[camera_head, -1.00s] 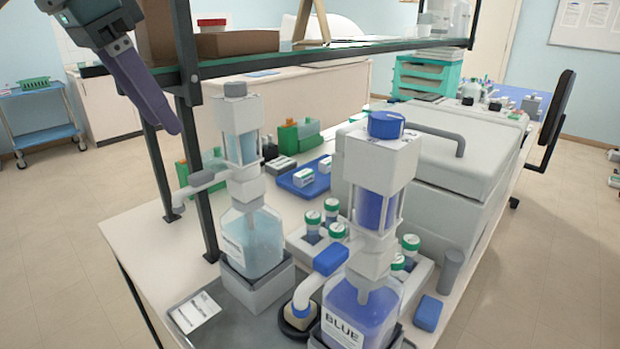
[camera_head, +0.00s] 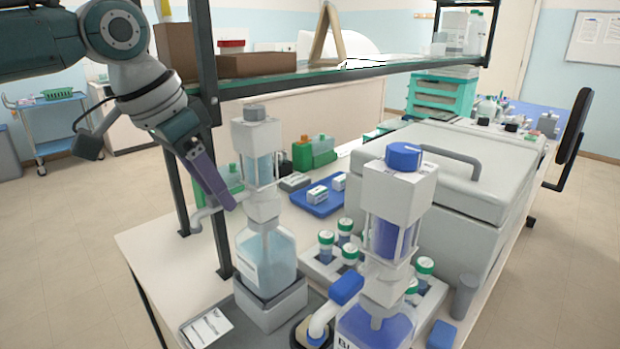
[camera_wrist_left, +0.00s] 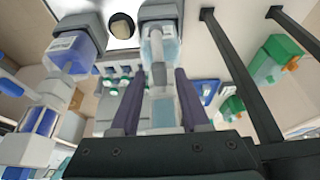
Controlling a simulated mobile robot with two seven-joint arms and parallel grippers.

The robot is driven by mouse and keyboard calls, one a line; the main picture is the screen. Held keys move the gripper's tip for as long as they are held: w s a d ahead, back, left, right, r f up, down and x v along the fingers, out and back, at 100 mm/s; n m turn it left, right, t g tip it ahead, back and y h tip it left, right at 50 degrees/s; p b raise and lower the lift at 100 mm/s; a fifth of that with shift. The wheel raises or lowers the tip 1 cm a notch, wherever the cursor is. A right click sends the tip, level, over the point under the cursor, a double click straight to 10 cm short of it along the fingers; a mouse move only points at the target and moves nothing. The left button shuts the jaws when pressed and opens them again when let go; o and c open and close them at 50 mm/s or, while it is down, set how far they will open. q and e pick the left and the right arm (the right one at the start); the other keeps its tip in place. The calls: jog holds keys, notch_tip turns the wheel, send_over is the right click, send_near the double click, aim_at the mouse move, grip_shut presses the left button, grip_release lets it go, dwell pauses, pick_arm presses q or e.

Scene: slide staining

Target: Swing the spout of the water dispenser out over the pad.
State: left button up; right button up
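The water dispenser (camera_head: 265,255), with pale blue liquid, stands in a grey holder on the bench. Its grey spout (camera_head: 204,214) points left, away from the bench middle. The round beige pad (camera_head: 301,333) in a dark ring lies low between the two dispensers, partly hidden; it also shows in the left wrist view (camera_wrist_left: 122,25). My left gripper (camera_head: 226,203) points down at the spout, its purple finger partly covering it. In the left wrist view the fingers (camera_wrist_left: 158,85) are apart, with the dispenser between them in the picture. I cannot tell whether they touch the spout. My right gripper is out of view.
The blue dispenser (camera_head: 385,240) stands to the right, its blue-gripped spout (camera_head: 347,289) reaching towards the pad. Dark shelf posts (camera_head: 213,150) and a glass shelf (camera_head: 340,72) stand close to my left arm. Green-capped jars (camera_head: 348,255) stand behind.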

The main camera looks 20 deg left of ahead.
pick_arm(q)
grip_shut()
dwell(1.2)
